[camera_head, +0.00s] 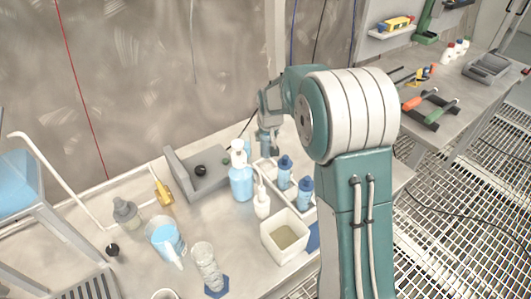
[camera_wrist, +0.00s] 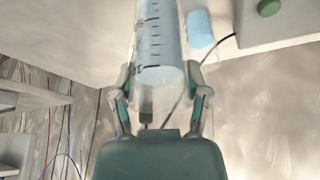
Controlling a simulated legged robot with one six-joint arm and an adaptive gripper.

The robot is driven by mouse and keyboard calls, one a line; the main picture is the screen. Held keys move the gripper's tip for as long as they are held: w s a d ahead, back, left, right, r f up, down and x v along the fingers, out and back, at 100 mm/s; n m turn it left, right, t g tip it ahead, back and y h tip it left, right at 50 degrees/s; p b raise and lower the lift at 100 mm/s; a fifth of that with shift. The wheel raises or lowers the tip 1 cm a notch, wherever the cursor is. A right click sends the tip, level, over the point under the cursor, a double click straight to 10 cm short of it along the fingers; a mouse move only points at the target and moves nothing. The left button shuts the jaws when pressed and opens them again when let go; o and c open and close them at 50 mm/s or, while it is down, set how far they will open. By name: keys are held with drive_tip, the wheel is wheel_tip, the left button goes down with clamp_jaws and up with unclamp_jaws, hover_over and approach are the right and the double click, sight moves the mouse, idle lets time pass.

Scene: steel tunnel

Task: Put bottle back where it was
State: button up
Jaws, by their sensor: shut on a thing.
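My gripper (camera_wrist: 160,88) is shut on a clear bottle (camera_wrist: 160,48) with dark graduation marks and pale blue contents. In the wrist view, its two fingers sit on either side of the bottle's end. In the head view, my gripper (camera_head: 268,112) is at the back of the bench, left of my arm's large joint. A bluish part of the held bottle (camera_head: 265,145) shows just below it. The bottle's lower end is hard to make out there, so I cannot tell whether it touches the bench.
A white tray (camera_head: 267,167) holds two blue bottles (camera_head: 284,172). Close by stand a blue pump bottle (camera_head: 241,180), a small white bottle (camera_head: 261,203) and a square container (camera_head: 285,238). A grey device (camera_head: 200,182) is to the left. A blue-filled jug (camera_head: 165,238) stands further forward.

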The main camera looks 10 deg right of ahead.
sight(266, 149)
drive_tip(key=shift+a+f, duration=0.15)
drive_tip(key=shift+f, duration=2.8)
drive_tip(key=o, duration=1.3)
drive_tip(key=shift+f, duration=0.1)
drive_tip(key=v, duration=1.2)
drive_tip(key=shift+r, duration=0.25)
drive_tip(key=shift+t, duration=0.5)
drive_tip(key=s+r, duration=0.3)
drive_tip(key=s, duration=0.7)
drive_tip(key=s+r, duration=0.4)
drive_tip(key=s, duration=0.6)
drive_tip(key=s+r, duration=0.3)
drive_tip(key=s, duration=0.8)
drive_tip(key=shift+r, duration=0.3)
